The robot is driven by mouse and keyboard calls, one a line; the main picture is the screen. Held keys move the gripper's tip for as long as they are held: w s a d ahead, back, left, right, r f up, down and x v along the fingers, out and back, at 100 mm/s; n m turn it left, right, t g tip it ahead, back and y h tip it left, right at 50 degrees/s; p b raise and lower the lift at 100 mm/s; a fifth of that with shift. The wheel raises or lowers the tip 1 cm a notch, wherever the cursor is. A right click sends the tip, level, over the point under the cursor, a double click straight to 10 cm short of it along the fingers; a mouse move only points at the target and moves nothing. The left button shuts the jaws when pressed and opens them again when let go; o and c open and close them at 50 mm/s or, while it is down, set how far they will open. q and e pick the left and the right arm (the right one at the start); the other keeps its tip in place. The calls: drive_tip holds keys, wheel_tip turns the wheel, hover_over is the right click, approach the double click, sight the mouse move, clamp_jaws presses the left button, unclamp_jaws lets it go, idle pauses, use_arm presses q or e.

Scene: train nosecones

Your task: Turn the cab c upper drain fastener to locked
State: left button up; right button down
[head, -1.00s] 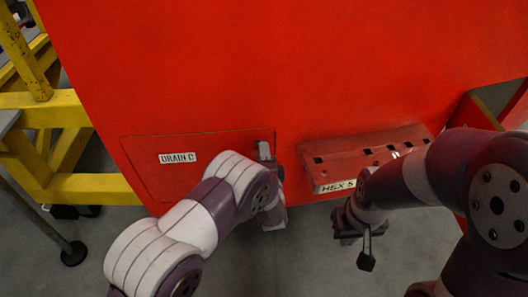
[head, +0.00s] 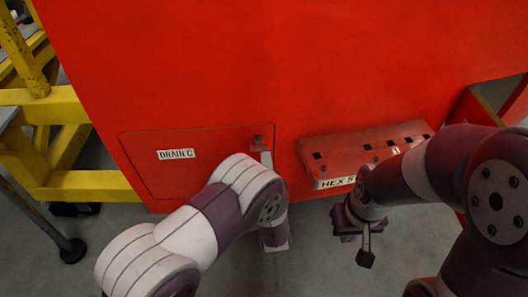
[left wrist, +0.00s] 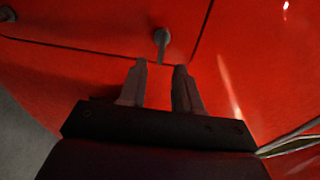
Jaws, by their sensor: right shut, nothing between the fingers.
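The cab c upper drain fastener (head: 258,139) is a small dark knob at the top right corner of the red DRAIN C panel (head: 150,176). In the left wrist view, the fastener (left wrist: 161,40) stands just beyond and between my left fingertips, with a short gap. My left gripper (left wrist: 160,67) is open and empty, its two fingers apart; in the head view its fingertips (head: 263,155) are just below the fastener. Whether the fastener is locked is not clear. My right gripper (head: 348,238) is shut and empty, below the HEX shelf.
A red shelf with holes, labelled HEX (head: 365,150), juts out right of the panel. Yellow framework (head: 75,110) stands at the left. Another knob (left wrist: 7,14) shows at the left of the wrist view. Grey floor lies below.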

use_arm(q)
drive_tip(key=s, duration=0.6)
drive_tip(key=shift+s+d, duration=0.2)
drive_tip(key=shift+d, duration=0.05)
